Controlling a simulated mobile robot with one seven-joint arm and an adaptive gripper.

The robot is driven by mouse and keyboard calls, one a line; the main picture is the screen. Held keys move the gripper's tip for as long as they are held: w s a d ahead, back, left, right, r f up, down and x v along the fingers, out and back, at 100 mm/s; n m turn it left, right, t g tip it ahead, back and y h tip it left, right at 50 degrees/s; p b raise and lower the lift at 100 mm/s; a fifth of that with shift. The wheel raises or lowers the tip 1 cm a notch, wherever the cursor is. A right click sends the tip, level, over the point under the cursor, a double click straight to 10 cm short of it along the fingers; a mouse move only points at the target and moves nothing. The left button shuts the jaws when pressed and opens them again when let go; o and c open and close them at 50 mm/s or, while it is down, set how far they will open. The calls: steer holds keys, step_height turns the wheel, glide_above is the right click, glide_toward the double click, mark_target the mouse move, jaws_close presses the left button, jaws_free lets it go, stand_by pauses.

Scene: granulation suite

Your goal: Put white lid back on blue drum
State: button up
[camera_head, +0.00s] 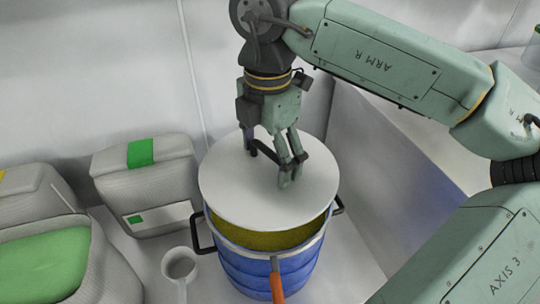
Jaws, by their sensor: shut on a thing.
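The white lid (239,195) is a round disc above the mouth of the blue drum (262,268). A crescent of yellow-brown contents (275,238) shows between the lid's front edge and the drum's front rim. My gripper (283,172) is shut on the dark handle on top of the lid. The lid looks roughly level and set toward the back of the drum. I cannot tell whether its far edge touches the rim, which is hidden. The drum has black side handles.
An orange-handled tool (277,284) is at the drum's front. A scoop or cup (180,265) stands left of the drum. A grey wall panel (390,165) stands close on the right.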

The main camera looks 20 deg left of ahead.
mark_target(267, 167)
steer(key=shift+a+f+b, duration=0.1)
steer(key=shift+f+b, duration=1.35)
steer(key=shift+f, duration=1)
steer(key=shift+f+b, duration=1)
steer(key=shift+b, duration=0.1)
steer(key=o, duration=1.3)
step_height(267, 167, up, 12)
steer(key=shift+r, duration=0.1)
